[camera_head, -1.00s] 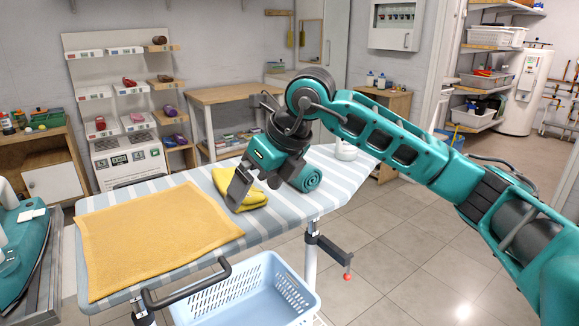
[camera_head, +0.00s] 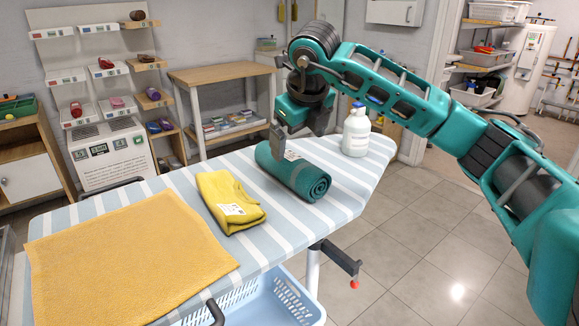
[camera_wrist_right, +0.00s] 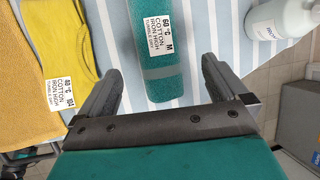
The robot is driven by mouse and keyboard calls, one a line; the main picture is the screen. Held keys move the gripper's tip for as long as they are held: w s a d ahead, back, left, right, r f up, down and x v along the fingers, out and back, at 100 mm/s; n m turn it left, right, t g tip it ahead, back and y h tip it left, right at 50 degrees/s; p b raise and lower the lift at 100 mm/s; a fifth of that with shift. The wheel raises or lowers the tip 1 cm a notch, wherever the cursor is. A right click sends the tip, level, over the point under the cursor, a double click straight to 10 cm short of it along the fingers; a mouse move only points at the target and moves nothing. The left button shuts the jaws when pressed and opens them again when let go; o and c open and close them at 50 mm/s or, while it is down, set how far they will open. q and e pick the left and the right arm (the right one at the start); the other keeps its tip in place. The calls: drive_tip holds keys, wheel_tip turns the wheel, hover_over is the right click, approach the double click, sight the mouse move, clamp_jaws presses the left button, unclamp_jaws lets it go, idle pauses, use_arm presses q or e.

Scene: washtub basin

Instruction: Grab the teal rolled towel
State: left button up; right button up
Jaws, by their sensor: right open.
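In the right wrist view the towel (camera_wrist_right: 151,45) carries a white care label and lies ahead of and between my two fingers. My right gripper (camera_head: 308,143) is over the far side of the towel in the head view, partly hidden by its own arm. In the right wrist view the gripper (camera_wrist_right: 158,82) is open with nothing in it. My left gripper is not in view.
A white bottle (camera_head: 356,132) stands close on the right. A blue basket (camera_head: 265,302) sits below the board.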

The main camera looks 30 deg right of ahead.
sight(295, 158)
drive_tip(key=b+x, duration=0.1)
drive_tip(key=x, duration=0.8)
drive_tip(key=shift+w+a+f, duration=0.1)
drive_tip(key=shift+a, duration=0.05)
drive_tip(key=shift+c, duration=0.3)
drive_tip(key=c, duration=0.9)
